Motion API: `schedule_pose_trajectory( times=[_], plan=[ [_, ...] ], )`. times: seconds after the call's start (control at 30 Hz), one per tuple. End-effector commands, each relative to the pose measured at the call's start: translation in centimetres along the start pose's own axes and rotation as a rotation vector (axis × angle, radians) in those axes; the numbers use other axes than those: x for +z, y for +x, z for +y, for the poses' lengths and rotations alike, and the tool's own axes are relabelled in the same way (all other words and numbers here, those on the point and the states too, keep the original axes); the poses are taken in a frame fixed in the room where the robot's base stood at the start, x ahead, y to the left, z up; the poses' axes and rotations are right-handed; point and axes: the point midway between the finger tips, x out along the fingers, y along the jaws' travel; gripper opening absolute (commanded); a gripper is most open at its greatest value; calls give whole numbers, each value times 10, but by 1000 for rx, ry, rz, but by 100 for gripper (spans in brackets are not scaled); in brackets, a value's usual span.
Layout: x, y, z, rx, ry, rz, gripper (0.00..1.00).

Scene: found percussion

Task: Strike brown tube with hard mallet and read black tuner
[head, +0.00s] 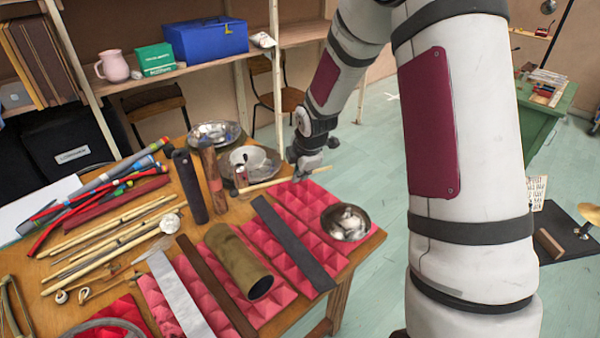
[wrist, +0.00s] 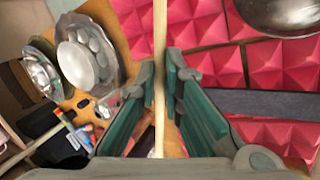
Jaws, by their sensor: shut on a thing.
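My gripper (head: 308,165) is above the right part of the table's far side, shut on a thin pale wooden shaft (head: 272,184). In the wrist view the shaft (wrist: 160,45) runs between the teal fingers (wrist: 165,95). I cannot make out a mallet head on it. An olive-brown tube (head: 240,262) lies on pink foam, nearer than my gripper and apart from it. I cannot make out a black tuner for certain.
A grey bar (head: 292,243) and metal bowl (head: 346,222) lie on the pink foam (head: 312,200). Several sticks (head: 115,228) cover the table's left side. Shelves (head: 190,72) rise behind; open floor (head: 385,130) lies right.

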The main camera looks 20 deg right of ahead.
Motion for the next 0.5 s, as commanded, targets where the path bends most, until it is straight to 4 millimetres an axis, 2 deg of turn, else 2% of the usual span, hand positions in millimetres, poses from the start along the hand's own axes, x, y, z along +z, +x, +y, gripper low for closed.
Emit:
schedule_pose_trajectory(
  times=[0.5],
  plan=[
    [-37,24,38,23,165,-68,0]
  ],
)
